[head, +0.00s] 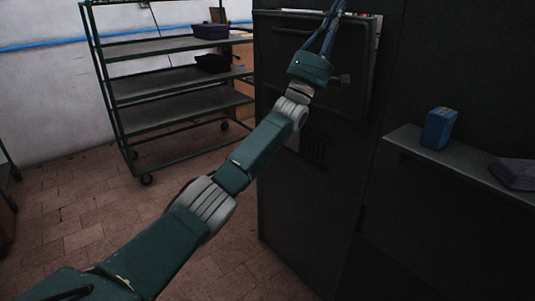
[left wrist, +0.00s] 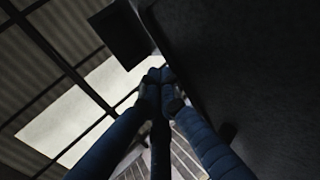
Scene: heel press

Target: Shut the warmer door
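The warmer door (head: 348,88) is a dark panel high on the front of a tall black cabinet in the head view. A bar handle (head: 290,32) shows near its upper left. A lighter strip shows along the door's upper right edge; I cannot tell whether the door is fully closed. My left gripper (head: 339,7) reaches up in front of the door, its fingertips near the top of the picture. In the left wrist view its blue fingers (left wrist: 161,76) meet at the tips with nothing seen between them, beside a dark surface on the right. My right gripper is out of view.
A wheeled shelf rack (head: 180,108) stands at the left, with a purple item (head: 210,31) and a black tray (head: 212,64). A ledge (head: 460,172) at the right bears a blue box (head: 438,128) and a purple item (head: 514,173). The tiled floor at left is clear.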

